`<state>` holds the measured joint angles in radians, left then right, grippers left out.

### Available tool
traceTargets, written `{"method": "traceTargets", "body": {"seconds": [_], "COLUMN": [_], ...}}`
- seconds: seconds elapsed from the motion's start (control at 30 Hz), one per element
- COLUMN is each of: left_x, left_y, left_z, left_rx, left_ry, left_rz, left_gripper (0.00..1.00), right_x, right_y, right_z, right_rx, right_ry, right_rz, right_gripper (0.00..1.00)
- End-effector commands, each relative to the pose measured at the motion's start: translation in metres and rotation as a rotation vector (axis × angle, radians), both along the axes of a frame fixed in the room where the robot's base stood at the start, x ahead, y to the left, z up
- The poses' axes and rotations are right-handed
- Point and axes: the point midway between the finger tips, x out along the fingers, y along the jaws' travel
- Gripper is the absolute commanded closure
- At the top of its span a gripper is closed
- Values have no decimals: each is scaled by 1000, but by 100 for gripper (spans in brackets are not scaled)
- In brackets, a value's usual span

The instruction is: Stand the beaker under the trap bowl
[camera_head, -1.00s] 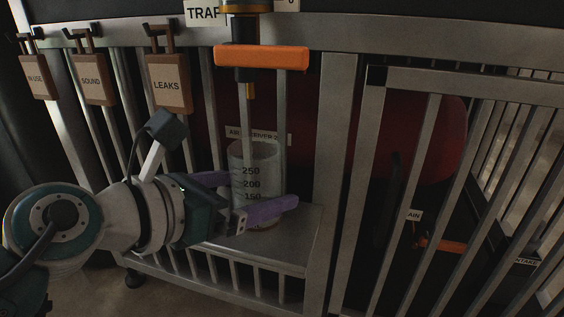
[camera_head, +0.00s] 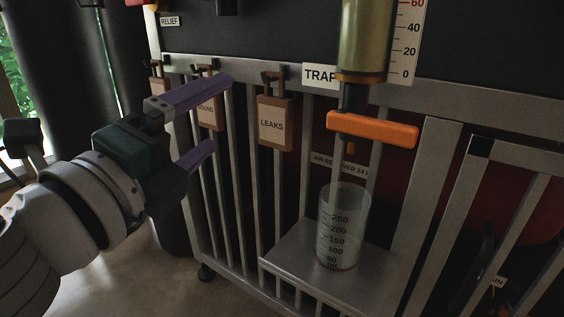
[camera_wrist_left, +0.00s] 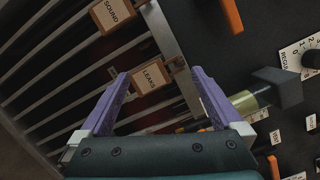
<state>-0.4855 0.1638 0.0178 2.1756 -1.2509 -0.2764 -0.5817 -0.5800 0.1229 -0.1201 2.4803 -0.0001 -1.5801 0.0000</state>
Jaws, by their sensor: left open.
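The clear beaker (camera_head: 342,232) with dark graduation marks stands upright on a grey metal shelf (camera_head: 300,262). The outlet is above the beaker's mouth in the head view. My left gripper (camera_head: 222,115) is open and empty, up and left of the beaker, in front of the hanging tags. Its purple fingers also show apart in the left wrist view (camera_wrist_left: 158,85). My right gripper is not in view.
Hanging tags, including the LEAKS tag (camera_head: 272,124) and SOUND tag (camera_head: 207,112), hang on the rail close to my left fingers. Grey railing bars run behind the shelf. A scale plate (camera_head: 407,40) stands beside the bowl. Open floor lies at lower left.

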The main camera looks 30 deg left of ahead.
Motion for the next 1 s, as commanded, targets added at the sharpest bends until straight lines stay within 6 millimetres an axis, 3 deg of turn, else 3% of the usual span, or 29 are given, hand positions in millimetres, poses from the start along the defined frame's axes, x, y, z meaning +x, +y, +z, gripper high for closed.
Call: {"method": "traceTargets", "body": {"seconds": [0.07,0.13,0.2,0.33,0.4,0.53,1.0], "left_x": [-17,-37,-63,-115,-139,-165,-171], "left_y": [27,34,21,-28,-52,-78,-83], "left_z": [-20,-56,-94,-142,-154,-160,-161], "left_rx": [-404,-756,-1057,-1433,-1540,-1626,-1637], "left_ry": [31,109,226,486,611,750,778], "left_rz": [181,343,494,724,813,903,920], "left_gripper": [0,0,0,0,0,0,0], "right_x": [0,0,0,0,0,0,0], "right_y": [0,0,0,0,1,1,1], "right_z": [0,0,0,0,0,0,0], "right_rx": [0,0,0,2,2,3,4], "right_ry": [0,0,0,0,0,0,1], "right_rz": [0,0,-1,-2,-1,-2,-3], "right_gripper": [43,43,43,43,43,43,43]}}
